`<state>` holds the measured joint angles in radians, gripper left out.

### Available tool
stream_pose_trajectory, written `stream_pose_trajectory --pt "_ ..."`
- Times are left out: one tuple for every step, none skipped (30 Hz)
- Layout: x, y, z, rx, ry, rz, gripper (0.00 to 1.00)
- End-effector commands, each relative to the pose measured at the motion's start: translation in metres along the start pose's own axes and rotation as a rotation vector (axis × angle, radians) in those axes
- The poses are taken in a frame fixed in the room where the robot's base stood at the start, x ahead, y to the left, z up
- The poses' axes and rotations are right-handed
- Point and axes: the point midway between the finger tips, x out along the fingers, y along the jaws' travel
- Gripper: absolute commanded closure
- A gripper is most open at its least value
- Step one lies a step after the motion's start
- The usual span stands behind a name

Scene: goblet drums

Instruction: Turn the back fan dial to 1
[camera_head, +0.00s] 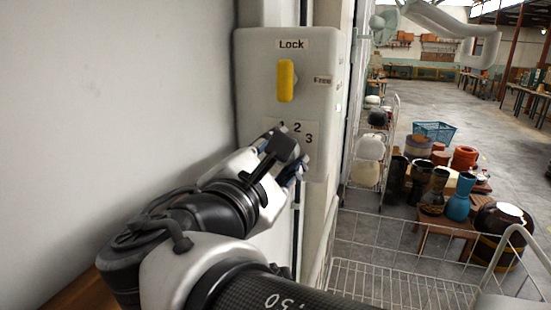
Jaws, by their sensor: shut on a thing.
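A pale control box (245,70) is mounted on the wall, upper middle. Its upper yellow knob (286,81) stands upright, pointing at the "Lock" label (291,44); a "Free" label (322,81) is to its right. Lower down, a number plate (303,128) shows 2 and 3, with another mark at its left partly covered. My gripper (298,170) is at the box's lower part, just below these numbers, shut on the back fan dial. The dial itself is hidden behind my gripper, so its setting cannot be read.
The white wall (120,90) fills the left side. At right, a white wire rack (375,290) stands in the foreground. Beyond it are goblet drums (458,200) on a low wooden table, a blue crate (434,131) and open floor (430,85).

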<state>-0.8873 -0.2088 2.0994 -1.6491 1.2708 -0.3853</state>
Motion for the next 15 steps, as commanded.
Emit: stream_pose_trajectory --pt "0.0001 -0.0002 0.0002 0.0 0.0 -0.001 0.9" --pt "0.0001 -0.0002 0.0002 0.0 0.0 -0.001 0.9" --pt "0.0001 -0.0001 0.0002 0.0 0.0 -0.001 0.9" --pt "0.0001 -0.0002 0.0002 0.0 0.0 -0.001 0.9" --pt "0.0 -0.0001 0.0002 0.0 0.0 -0.001 0.9" --pt "0.0001 -0.0001 0.0001 0.0 0.0 -0.001 0.9" --pt "0.0001 -0.0001 0.0001 0.0 0.0 -0.001 0.65" --pt "0.0001 -0.0001 0.0001 0.0 0.0 -0.001 0.63" --pt "0.0001 -0.0001 0.0001 -0.001 0.0 -0.001 0.6" --pt "0.0 -0.0001 0.0001 -0.001 0.0 -0.001 0.58" --pt "0.0 -0.0001 0.0001 -0.001 0.0 -0.001 0.56" --pt "0.0 -0.0001 0.0 -0.001 0.0 0.0 0.53" --pt "0.0 -0.0001 0.0 -0.001 0.0 0.0 0.51" --pt "0.0 -0.0001 0.0 -0.001 0.0 0.0 0.49" --pt "0.0 0.0 0.0 -0.001 0.0 0.0 0.47"
